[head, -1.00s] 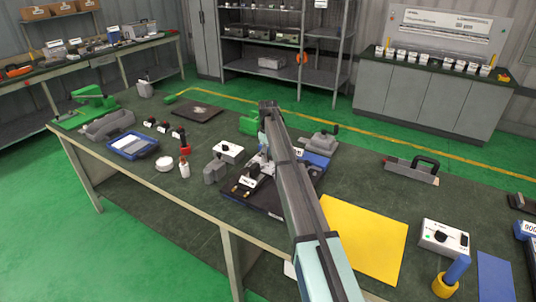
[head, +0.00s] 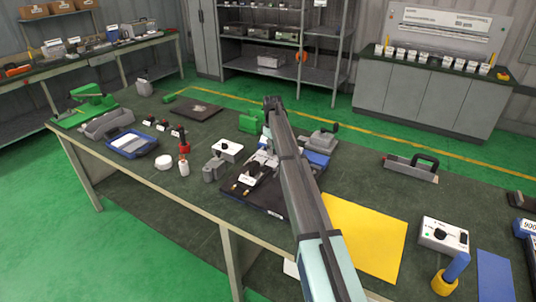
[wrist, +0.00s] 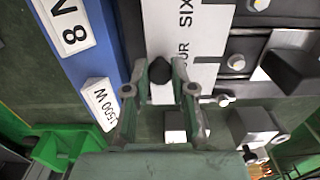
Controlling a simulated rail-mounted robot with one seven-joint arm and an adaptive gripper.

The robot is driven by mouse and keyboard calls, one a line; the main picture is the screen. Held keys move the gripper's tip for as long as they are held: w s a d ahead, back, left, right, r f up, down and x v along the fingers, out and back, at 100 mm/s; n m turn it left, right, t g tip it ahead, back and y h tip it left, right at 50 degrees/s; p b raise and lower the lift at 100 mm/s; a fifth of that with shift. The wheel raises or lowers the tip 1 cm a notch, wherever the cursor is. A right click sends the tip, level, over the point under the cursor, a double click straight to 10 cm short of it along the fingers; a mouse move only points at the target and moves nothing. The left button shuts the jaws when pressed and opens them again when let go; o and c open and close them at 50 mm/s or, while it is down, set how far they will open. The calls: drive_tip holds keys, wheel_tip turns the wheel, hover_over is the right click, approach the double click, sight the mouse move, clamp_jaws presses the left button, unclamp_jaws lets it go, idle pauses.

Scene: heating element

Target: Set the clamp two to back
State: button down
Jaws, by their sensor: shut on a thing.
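In the wrist view, my gripper (wrist: 160,82) has its two fingers closed on a small dark knob (wrist: 160,68), which looks like the tip of a clamp handle. The knob lies over a white plate (wrist: 205,30) with number words printed on it. Which clamp it belongs to cannot be read. In the head view, the fixture with its dark base (head: 268,208) and small metal clamp parts (head: 258,172) stands mid-table. My arm crosses in front of it and hides its right part and my fingers.
A blue block with white labels (wrist: 102,95) lies left of the fingers in the wrist view. Dark metal blocks with bolts (wrist: 285,65) are close on the right. A yellow sheet (head: 365,238) and a white switch box (head: 443,236) lie right of my arm.

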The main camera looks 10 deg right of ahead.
drive_tip(key=w+d, duration=0.1)
drive_tip(key=w, duration=0.1)
drive_tip(key=w+d, duration=0.2)
drive_tip(key=shift+w+d, duration=0.15)
drive_tip(key=shift+d, duration=0.1)
drive_tip(key=c, duration=1)
unclamp_jaws()
drive_tip(key=shift+w+d, duration=0.1)
drive_tip(key=shift+o, duration=0.2)
drive_tip(key=shift+r, duration=0.15)
wheel_tip(320, 180, up, 12)
